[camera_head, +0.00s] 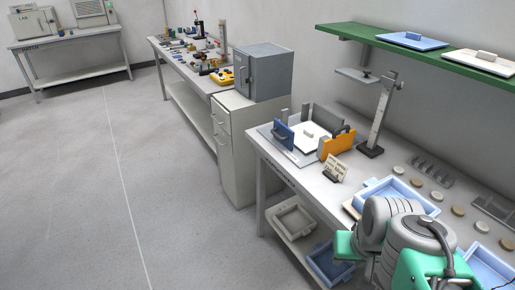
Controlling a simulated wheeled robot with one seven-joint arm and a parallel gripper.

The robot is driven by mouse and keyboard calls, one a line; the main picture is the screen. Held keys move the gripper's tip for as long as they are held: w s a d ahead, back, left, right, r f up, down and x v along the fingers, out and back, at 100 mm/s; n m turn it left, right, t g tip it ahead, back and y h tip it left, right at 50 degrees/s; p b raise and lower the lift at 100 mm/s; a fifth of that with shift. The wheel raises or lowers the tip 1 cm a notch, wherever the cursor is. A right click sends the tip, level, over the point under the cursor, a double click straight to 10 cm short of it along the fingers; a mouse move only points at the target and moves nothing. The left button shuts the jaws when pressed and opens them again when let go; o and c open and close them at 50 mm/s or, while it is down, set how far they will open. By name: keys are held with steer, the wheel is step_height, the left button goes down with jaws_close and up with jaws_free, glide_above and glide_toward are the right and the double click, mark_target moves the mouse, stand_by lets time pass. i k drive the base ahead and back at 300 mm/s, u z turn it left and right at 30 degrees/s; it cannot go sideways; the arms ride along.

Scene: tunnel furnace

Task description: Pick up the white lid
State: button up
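A white, flat lid with a block handle (484,62) lies on the green shelf at the upper right. A second white, flat piece with a small block on top (308,133) lies between upright plates on the workbench. I cannot tell from the view which of the two is the lid meant. My grey and green arm fills the lower right, over the front of the bench, well below the shelf. My gripper's fingers are not seen.
A blue lid (412,41) lies left of the white one on the green shelf (370,36). A stand (378,118), a small sign (335,170), blue trays (396,189) and several round discs occupy the workbench (272,150). Open floor (90,190) lies to the left.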

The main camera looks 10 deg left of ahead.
mark_target(307, 134)
steer(key=u, duration=1.4)
steer(key=i, duration=1.6)
steer(key=z, duration=0.35)
steer(key=i, duration=0.85)
steer(key=z, duration=1.15)
steer(key=i, duration=0.5)
steer(key=z, duration=0.45)
